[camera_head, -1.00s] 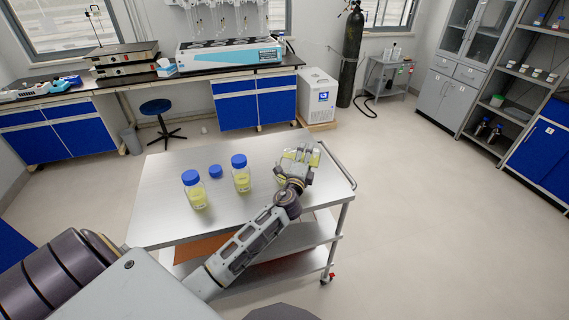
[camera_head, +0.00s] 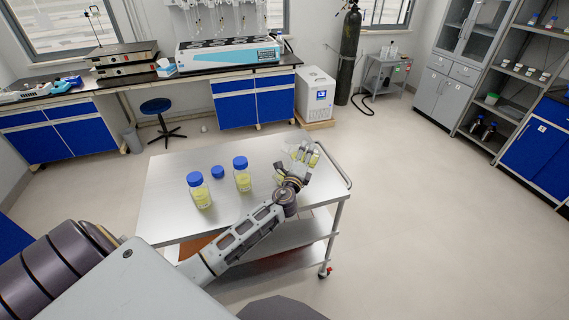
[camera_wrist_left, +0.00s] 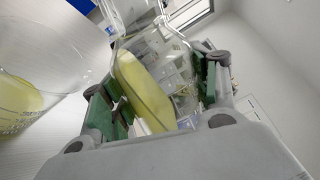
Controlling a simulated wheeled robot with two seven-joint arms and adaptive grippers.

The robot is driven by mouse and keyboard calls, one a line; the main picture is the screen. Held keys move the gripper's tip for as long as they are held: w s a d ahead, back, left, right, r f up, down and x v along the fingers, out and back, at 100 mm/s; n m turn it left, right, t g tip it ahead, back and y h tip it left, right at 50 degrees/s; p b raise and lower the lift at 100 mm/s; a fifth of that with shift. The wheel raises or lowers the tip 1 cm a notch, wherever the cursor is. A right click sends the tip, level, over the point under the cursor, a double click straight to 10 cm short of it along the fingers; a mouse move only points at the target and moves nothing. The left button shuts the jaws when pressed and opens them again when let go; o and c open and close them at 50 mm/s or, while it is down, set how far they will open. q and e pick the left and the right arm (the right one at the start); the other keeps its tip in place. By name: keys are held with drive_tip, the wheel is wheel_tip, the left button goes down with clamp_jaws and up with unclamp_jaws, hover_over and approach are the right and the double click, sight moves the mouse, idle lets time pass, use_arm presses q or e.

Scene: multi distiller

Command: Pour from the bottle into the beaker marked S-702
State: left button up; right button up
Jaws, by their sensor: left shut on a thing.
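My left gripper (camera_head: 297,166) is over the right end of the metal cart. It is shut on a clear glass bottle with yellow liquid. In the left wrist view the bottle (camera_wrist_left: 155,85) sits between the green-padded fingers (camera_wrist_left: 160,95), tilted, its neck toward the top of the picture and the liquid lying along one side. A clear beaker (camera_wrist_left: 45,75) with yellow liquid at its bottom stands at the left of that view, beside the bottle. Its printed marking is too small to read. In the head view the gripper largely hides the beaker. My right gripper is not in view.
Two blue-capped bottles of yellow liquid, a left one (camera_head: 200,191) and a right one (camera_head: 242,175), stand on the cart (camera_head: 165,218). A loose blue cap (camera_head: 217,171) lies between them. The cart's front middle is clear. A blue stool (camera_head: 157,107) stands behind.

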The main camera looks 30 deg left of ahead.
use_arm(q)
drive_tip(key=shift+s+r, duration=0.1)
drive_tip(key=shift+r, duration=0.1)
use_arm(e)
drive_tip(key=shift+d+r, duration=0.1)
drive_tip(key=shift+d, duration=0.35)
use_arm(q)
drive_tip(key=shift+r, duration=0.1)
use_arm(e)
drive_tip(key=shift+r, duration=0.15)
